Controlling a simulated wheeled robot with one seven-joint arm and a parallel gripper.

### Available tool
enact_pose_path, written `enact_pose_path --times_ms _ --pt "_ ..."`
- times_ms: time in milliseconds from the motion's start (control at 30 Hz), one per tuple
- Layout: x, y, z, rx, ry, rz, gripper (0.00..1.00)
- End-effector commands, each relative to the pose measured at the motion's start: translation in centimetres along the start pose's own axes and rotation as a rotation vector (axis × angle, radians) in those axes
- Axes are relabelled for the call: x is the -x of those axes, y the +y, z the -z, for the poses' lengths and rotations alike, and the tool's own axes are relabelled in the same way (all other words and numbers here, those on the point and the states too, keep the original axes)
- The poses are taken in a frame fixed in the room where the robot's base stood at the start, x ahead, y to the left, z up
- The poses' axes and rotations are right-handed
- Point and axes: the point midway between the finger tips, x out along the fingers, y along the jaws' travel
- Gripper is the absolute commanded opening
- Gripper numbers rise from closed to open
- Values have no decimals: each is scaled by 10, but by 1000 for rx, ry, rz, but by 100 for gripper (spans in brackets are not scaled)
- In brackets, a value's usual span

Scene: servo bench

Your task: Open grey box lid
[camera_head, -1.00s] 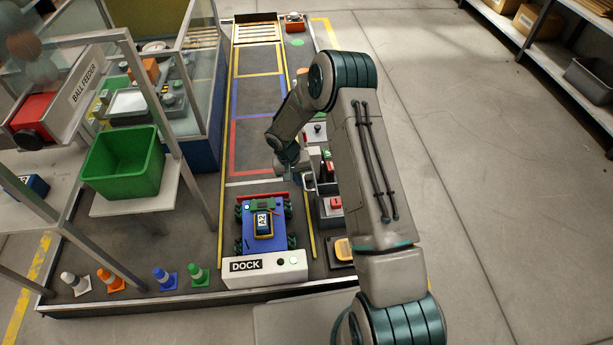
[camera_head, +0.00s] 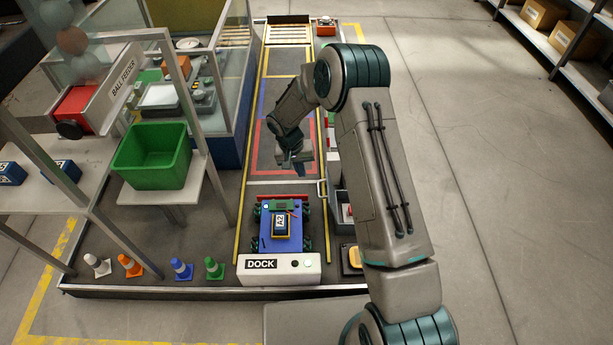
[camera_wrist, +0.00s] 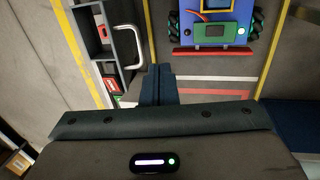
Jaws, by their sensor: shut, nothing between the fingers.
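A grey box (camera_wrist: 126,28) with a pale bar handle (camera_wrist: 138,48) shows at the upper left of the wrist view. Red and orange things show beside the handle's far side, within dark grey walls. I cannot tell how its lid stands. In the head view the handle (camera_head: 321,190) shows left of my forearm, which hides much of the box. My gripper (camera_wrist: 159,70) is shut and empty, apart from the handle. In the head view my gripper (camera_head: 298,166) hangs over the marked lane, left of the box.
A blue wheeled vehicle (camera_head: 268,240) labelled A2 stands at the white DOCK block (camera_head: 306,268), near my gripper. A green bin (camera_head: 150,172) on a stand and several small cones (camera_head: 181,270) are at left. The lane (camera_head: 285,100) beyond my gripper looks clear.

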Motion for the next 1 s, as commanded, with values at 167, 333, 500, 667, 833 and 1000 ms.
enact_pose_path --times_ms 167,333,500,667,833,1000 --pt "26 -2 0 3 1 0 0" --pt "31 -2 0 2 0 0 0" --pt "37 0 0 2 3 0 0" --pt "88 21 -4 6 19 1 0" --pt "182 65 -21 15 45 5 0" --pt "268 108 -49 21 70 14 0"
